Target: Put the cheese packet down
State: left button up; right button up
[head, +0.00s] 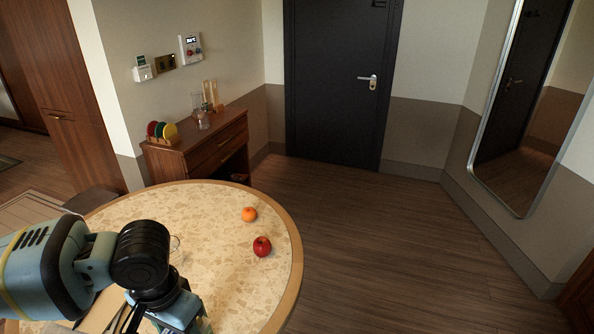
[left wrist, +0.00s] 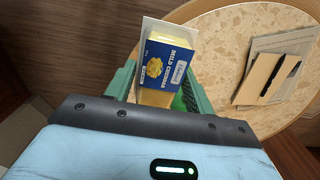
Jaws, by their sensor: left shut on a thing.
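The cheese packet (left wrist: 168,66) is a blue and yellow box with "MILD CHEDDAR" on its front, with a pale panel behind it. In the left wrist view my left gripper (left wrist: 160,88) is shut on it, with a green finger on each side. The packet shows against the rim of the round speckled table (left wrist: 223,50) and the floor; its height over them is unclear. The table also shows in the head view (head: 215,205), with my left arm over its near left part. The packet and left fingertips cannot be made out there. My right gripper is in neither view.
A red apple (head: 262,246) and an orange (head: 249,214) lie on the table's right side. A clear glass (head: 176,246) is partly hidden by my arm. A flat tan thing with dark items (left wrist: 262,78) lies on the table. A wooden sideboard (head: 215,148) stands behind.

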pick_arm(q)
jog(key=r+n, duration=0.1)
jog(key=n, duration=0.1)
jog(key=r+n, duration=0.1)
jog(key=n, duration=0.1)
jog(key=shift+w+a, duration=0.1)
jog(key=shift+a, duration=0.3)
jog(key=shift+d, duration=0.15)
jog(key=shift+w+a, duration=0.15)
jog(key=shift+a, duration=0.15)
dwell(1.2)
